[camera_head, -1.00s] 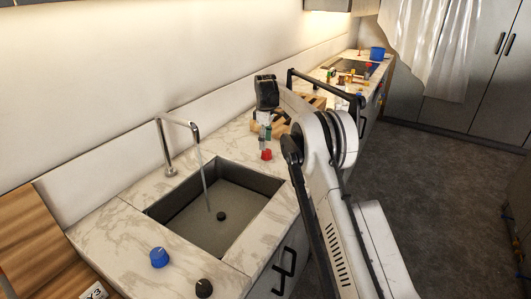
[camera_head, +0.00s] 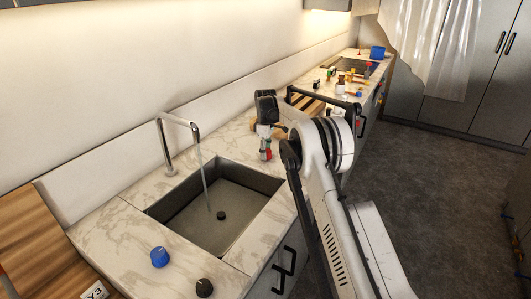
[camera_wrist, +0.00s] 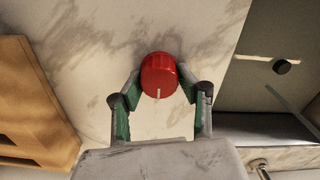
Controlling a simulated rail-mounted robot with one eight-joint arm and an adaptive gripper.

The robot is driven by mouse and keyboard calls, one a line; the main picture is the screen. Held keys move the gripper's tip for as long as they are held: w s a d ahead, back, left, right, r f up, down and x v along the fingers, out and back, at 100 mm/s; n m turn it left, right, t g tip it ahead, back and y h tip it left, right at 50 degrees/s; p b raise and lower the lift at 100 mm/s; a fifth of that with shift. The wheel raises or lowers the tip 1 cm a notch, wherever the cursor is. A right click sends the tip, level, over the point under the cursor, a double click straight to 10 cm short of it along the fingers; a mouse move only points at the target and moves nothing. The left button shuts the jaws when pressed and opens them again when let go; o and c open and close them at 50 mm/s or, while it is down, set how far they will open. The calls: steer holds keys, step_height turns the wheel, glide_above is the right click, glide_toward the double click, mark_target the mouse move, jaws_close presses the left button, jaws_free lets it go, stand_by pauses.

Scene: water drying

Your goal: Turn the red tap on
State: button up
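The red tap (camera_wrist: 160,74) is a round knob with a white mark pointing toward the bottom of the wrist view. In the head view the red tap (camera_head: 267,155) stands on the marble counter just beyond the sink, partly hidden by my gripper (camera_head: 265,143). In the wrist view, my gripper (camera_wrist: 160,80) has one finger on each side of the knob. Both fingertips bend in against its sides, so it looks shut on the knob. Water runs from the silver faucet (camera_head: 181,122) into the sink (camera_head: 183,221).
A blue knob (camera_head: 159,257) and a black knob (camera_head: 204,287) stand on the near counter. A dark round piece (camera_head: 221,215) is in the sink. A wooden board (camera_wrist: 32,105) lies beside the red tap. Several small items and a blue pot (camera_head: 377,53) are farther along.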

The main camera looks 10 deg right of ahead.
steer(key=c, duration=0.3)
steer(key=shift+m, duration=0.3)
steer(key=m+b, duration=0.2)
steer(key=m, duration=0.1)
steer(key=shift+w+d+f+b, duration=0.1)
steer(key=shift+b, duration=0.2)
steer(key=m+b, duration=0.1)
steer(key=m, duration=0.4)
steer(key=shift+b, duration=0.35)
steer(key=m+b, duration=0.1)
steer(key=m, duration=0.3)
steer(key=shift+d, duration=0.15)
steer(key=m, duration=0.5)
steer(key=shift+d+b, duration=0.1)
steer(key=shift+b, duration=0.2)
steer(key=shift+m, duration=0.3)
